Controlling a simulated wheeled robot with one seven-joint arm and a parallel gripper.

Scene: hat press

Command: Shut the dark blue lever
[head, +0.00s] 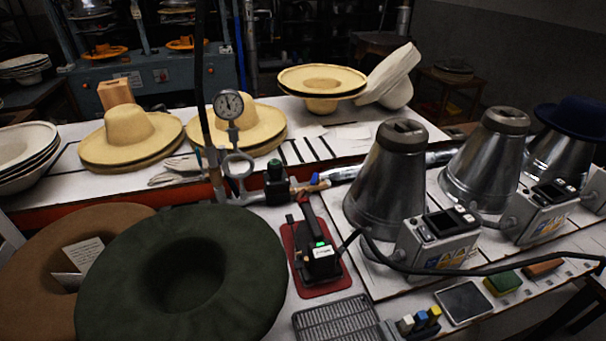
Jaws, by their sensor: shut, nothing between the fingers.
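A small blue lever (314,180) stands up from a brass-coloured fitting on the table, right of the pressure gauge. A silver pipe (345,173) runs from beside the fitting to the right, behind the nearest metal cone. The lever is small in the picture and looks roughly upright, at an angle to the pipe. I cannot tell its exact position. My gripper is not in view.
A round gauge (229,105) stands left of the lever, near a black knob (275,170). A black device (318,250) on a red base is in front. Metal cones (385,185) stand to the right. A dark green hat (185,275) lies front left.

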